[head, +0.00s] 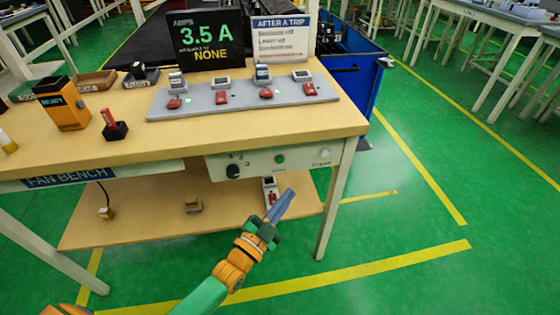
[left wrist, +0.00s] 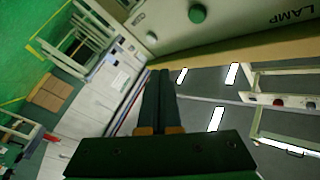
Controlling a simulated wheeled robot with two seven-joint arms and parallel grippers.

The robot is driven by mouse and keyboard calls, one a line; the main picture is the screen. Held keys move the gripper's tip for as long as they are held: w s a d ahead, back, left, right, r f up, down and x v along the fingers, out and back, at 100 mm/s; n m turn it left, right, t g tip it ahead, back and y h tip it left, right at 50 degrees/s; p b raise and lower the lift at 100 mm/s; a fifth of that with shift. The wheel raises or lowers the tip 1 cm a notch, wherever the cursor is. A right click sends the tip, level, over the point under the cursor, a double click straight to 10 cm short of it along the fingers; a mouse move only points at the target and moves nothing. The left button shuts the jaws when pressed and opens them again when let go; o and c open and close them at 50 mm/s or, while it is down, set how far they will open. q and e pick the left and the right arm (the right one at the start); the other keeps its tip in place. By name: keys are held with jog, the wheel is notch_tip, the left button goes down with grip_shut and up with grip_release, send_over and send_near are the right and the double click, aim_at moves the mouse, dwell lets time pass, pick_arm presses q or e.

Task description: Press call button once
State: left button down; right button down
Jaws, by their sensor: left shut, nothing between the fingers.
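The front panel (head: 265,163) under the bench edge carries a black knob (head: 233,171), a green button (head: 280,159) and a pale button (head: 325,153). Their small labels are too blurred in the head view to tell which is the call button. The left wrist view shows the green button (left wrist: 197,14) and the pale button (left wrist: 152,38) beyond my fingers, with the word LAMP on the panel. My left gripper (head: 289,196) is shut and empty, its tips below the panel and apart from both buttons in the head view. My right gripper is out of view.
The bench top (head: 190,135) holds a grey strip (head: 200,108) of red switches, an orange meter (head: 62,103) and a display (head: 205,40) reading 3.5 A. A lower shelf (head: 140,231) holds another red switch unit (head: 270,191) near my gripper. Green floor lies open at right.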

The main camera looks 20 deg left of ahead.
aim_at(280, 159)
pick_arm(q)
jog(key=w+a+b, duration=0.4)
jog(key=w+b, duration=0.1)
jog(key=w, duration=0.2)
jog(key=shift+w+a, duration=0.25)
jog(key=shift+a, duration=0.05)
jog(key=shift+f+b, duration=0.1)
jog(key=shift+b, duration=0.2)
dwell(1.5)
jog(key=shift+w+a, duration=0.2)
jog(key=shift+w, duration=0.15)
jog(key=shift+w+a+b, duration=0.25)
jog(key=shift+w+b, duration=0.15)
jog(key=shift+b, duration=0.25)
dwell(0.5)
jog(key=shift+s, duration=0.1)
jog(key=shift+s+d+p, duration=0.45)
jog(key=shift+s+p, duration=0.25)
jog(key=shift+p, duration=0.15)
